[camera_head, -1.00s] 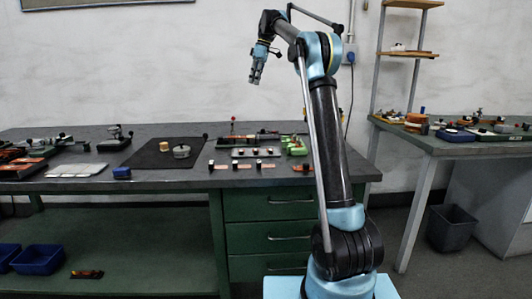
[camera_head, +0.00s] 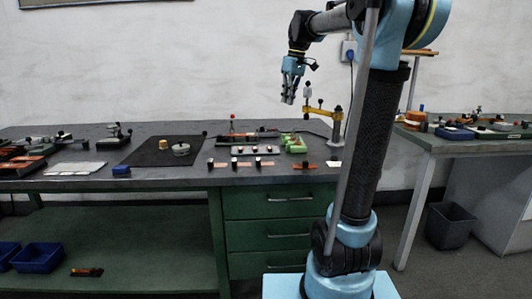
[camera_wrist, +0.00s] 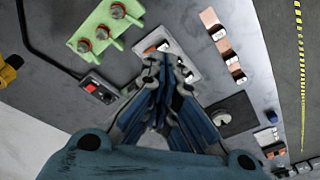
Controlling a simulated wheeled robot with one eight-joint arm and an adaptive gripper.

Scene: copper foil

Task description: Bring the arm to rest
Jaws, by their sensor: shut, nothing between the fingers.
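My gripper (camera_head: 289,97) is in the head view, raised in the air above the back right part of the workbench (camera_head: 190,187), clear of everything on it. Its fingers point down and are shut with nothing between them. In the wrist view my gripper (camera_wrist: 167,100) fills the lower middle, with the bench top far below it. My arm rises from its base at the right of the head view and bends over to the left at the top.
A green clamp block (camera_head: 293,144) and copper foil pieces (camera_head: 240,163) lie on the bench below. A yellow-armed stand (camera_head: 322,112) rises close right of my gripper. A second table (camera_head: 460,147) stands at right. A bin (camera_head: 451,227) is on the floor.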

